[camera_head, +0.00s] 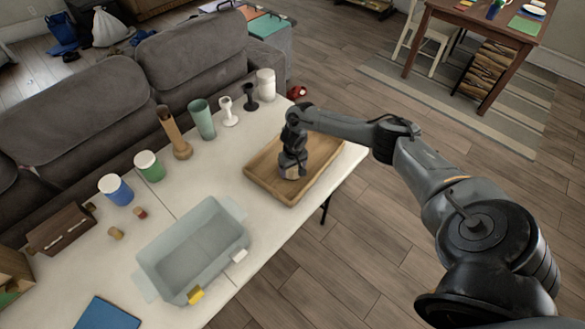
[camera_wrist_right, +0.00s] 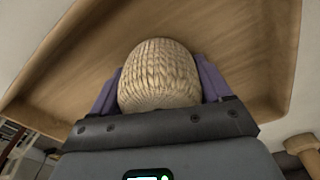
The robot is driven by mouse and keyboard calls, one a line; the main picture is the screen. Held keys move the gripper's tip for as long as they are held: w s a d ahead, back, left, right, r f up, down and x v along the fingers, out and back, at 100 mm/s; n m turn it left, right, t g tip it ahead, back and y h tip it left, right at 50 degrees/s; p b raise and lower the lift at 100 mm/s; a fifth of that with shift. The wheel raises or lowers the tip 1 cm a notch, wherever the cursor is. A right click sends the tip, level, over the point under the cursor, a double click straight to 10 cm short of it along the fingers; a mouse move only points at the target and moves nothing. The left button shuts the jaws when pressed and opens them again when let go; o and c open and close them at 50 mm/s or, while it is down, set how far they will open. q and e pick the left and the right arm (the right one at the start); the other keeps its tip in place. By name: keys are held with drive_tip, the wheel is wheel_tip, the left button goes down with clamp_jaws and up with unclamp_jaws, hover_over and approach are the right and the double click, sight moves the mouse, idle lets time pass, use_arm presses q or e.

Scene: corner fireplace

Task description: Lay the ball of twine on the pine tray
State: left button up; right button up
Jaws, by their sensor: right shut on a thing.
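The ball of twine (camera_wrist_right: 160,75) is beige and braided, and it fills the space between the purple fingers of my right gripper (camera_wrist_right: 160,88) in the right wrist view. The gripper is shut on it. In the head view my right gripper (camera_head: 291,172) points down inside the outline of the pine tray (camera_head: 262,186). The ball is mostly hidden there by the gripper. The wooden tray (camera_wrist_right: 265,60) lies behind the ball in the wrist view. I cannot tell whether the ball touches the tray floor. My left gripper is not in view.
A grey-blue bin (camera_head: 190,250) stands left of the tray on the white table (camera_head: 95,265). Tall cups, including a green one (camera_head: 202,119), and candle holders line the back edge by the grey sofa (camera_head: 80,110). The table's front edge is near the tray.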

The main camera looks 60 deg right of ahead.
drive_tip(key=o, duration=1)
drive_tip(key=shift+o, duration=0.2)
drive_tip(key=shift+r, duration=0.3)
drive_tip(key=r+p, duration=0.1)
drive_tip(key=r, duration=0.2)
drive_tip(key=r+p, duration=0.1)
drive_tip(key=r, duration=0.3)
drive_tip(key=r+p, duration=0.1)
drive_tip(key=r, duration=0.3)
drive_tip(key=shift+s+a+r, duration=0.15)
drive_tip(key=shift+s+a, duration=0.2)
drive_tip(key=shift+s, duration=0.05)
drive_tip(key=shift+r, duration=0.1)
